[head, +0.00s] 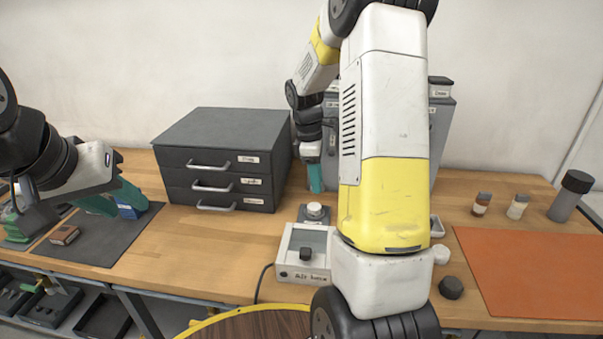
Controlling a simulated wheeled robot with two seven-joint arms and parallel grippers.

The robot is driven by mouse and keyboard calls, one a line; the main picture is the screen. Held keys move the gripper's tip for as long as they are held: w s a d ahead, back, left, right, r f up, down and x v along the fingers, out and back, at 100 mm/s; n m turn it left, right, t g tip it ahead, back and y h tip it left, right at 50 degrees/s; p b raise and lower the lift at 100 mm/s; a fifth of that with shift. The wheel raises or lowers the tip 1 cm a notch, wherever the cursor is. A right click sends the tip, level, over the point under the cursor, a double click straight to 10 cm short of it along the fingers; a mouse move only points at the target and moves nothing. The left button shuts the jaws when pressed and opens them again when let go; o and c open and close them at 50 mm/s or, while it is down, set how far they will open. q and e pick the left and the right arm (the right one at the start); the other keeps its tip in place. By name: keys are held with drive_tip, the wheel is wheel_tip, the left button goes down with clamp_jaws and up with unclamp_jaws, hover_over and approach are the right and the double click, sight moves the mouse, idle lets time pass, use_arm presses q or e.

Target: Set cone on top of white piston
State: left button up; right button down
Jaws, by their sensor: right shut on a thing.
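My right gripper (316,180), with teal fingers, points down above the back of the bench, beside the drawer cabinet. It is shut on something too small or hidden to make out. Just below and in front of it, a white round cap (314,210) stands upright on a small grey base; it may be the white piston. A gap shows between it and the fingers. I cannot pick out a cone. My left gripper (115,203) is open over the dark mat at the left, its teal fingers apart near a small blue box (128,212).
A dark three-drawer cabinet (215,160) stands behind. My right arm hides much of the middle. An orange mat (530,270) and small bottles (481,204) are at right.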

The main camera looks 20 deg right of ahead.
sight(314, 206)
drive_tip(key=shift+w+a, duration=0.1)
drive_tip(key=shift+a, duration=0.15)
drive_tip(key=shift+a+f, duration=0.1)
drive_tip(key=shift+f, duration=2.35)
drive_tip(key=shift+f, duration=0.6)
idle(0.4)
drive_tip(key=c, duration=0.9)
unclamp_jaws()
drive_tip(key=o, duration=0.4)
